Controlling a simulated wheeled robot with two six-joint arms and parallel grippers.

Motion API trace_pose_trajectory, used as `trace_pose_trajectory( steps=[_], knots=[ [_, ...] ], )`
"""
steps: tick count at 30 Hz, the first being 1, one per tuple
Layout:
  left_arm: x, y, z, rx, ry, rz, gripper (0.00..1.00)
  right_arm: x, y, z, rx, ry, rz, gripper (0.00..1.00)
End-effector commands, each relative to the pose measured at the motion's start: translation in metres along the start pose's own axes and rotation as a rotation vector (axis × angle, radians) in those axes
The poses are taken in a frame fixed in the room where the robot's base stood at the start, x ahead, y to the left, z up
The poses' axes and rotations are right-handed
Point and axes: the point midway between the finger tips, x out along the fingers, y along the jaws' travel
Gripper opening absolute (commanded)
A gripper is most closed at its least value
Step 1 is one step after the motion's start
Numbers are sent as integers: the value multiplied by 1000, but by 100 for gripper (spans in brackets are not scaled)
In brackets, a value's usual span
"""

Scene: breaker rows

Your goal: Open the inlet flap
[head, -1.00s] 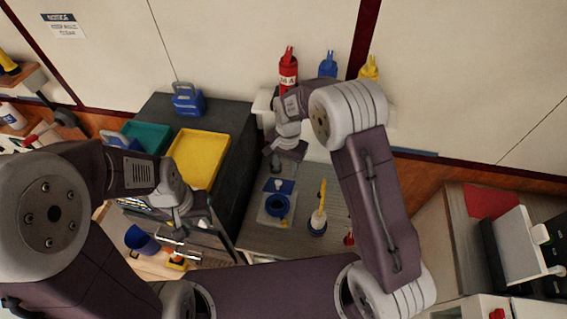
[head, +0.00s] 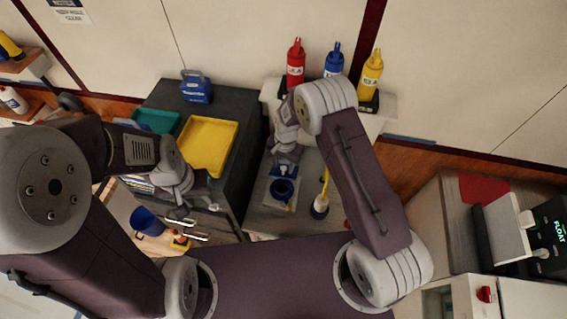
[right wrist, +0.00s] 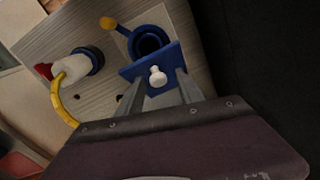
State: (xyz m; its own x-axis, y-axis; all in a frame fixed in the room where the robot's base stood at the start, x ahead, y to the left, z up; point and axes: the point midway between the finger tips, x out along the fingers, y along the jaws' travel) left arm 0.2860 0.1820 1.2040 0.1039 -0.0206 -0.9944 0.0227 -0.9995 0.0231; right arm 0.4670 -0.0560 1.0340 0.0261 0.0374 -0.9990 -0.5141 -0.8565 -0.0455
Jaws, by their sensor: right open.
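The inlet flap (right wrist: 150,63) is a blue plate with a white knob (right wrist: 158,76), in the right wrist view. It lies beside a round blue inlet ring (right wrist: 150,42) with a dark inside; I cannot tell how far the flap is tilted. My right gripper (right wrist: 164,92) is open, with one finger on each side of the knob at the flap's near edge; contact is unclear. In the head view the blue ring (head: 283,191) shows just below my right gripper (head: 287,163). My left gripper (head: 187,208) hangs near metal drawer handles, its fingers hard to read.
A white and blue pot with a yellow tube (head: 320,206) stands right of the inlet. Red (head: 295,65), blue (head: 334,60) and yellow (head: 371,75) bottles stand on a shelf behind. A yellow tray (head: 208,146) lies on the dark cabinet to the left.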

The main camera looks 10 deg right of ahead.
Motion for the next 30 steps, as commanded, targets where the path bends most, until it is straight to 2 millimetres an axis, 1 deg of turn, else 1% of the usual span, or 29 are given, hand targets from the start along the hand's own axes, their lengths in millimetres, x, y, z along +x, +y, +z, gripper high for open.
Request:
trace_pose_trajectory(
  steps=[2,3,5,6,7,8,30],
  knots=[
    [0,0,0,0,0,0,36,0,0,0,0,0,0,43],
    [0,0,0,0,0,0,36,0,0,0,0,0,0,40],
    [0,0,0,0,0,0,36,0,0,0,0,0,0,24],
    [0,0,0,0,0,0,36,0,0,0,1,0,0,13],
    [0,0,0,0,0,0,36,0,0,0,1,0,0,4],
    [0,0,0,0,0,0,36,0,0,0,0,0,0,0],
    [0,0,0,0,0,0,36,0,0,0,1,-1,1,0]
  ],
)
